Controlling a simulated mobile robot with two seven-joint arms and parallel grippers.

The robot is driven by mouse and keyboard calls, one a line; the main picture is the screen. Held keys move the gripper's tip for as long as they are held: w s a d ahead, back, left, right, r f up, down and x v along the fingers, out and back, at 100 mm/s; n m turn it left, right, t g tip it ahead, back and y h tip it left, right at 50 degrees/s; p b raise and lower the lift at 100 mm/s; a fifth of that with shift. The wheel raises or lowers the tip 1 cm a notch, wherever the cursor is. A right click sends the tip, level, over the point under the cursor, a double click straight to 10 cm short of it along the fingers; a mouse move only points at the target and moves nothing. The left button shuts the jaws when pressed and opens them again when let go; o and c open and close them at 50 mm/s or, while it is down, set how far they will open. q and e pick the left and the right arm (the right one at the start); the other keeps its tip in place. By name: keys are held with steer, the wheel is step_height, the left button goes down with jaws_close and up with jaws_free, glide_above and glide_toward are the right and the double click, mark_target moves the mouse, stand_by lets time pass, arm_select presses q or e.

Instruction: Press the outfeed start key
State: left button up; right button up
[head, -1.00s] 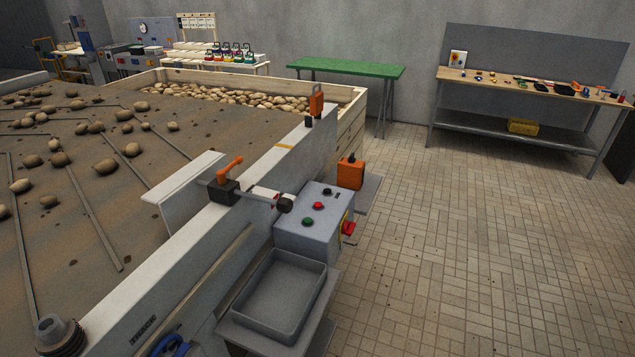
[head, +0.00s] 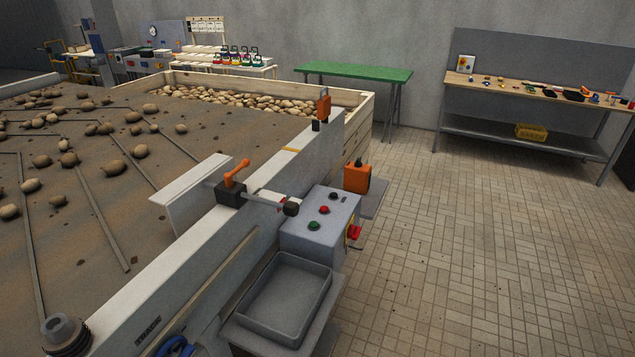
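A grey control box (head: 322,222) stands at the right side of the conveyor, near the middle of the head view. Its top carries a green button (head: 314,226), a red button (head: 324,210) and a black button (head: 334,195), in a row running away from me. A red switch (head: 354,232) on a yellow plate sits on its right side. I cannot read any label that tells which button is the outfeed start key. Neither of my grippers is in view.
A grey tray (head: 285,296) stands in front of the box. An orange device (head: 357,177) is behind it. The conveyor (head: 110,215) with scattered potatoes fills the left. A green table (head: 355,74) and a workbench (head: 530,87) stand at the back. The tiled floor at right is clear.

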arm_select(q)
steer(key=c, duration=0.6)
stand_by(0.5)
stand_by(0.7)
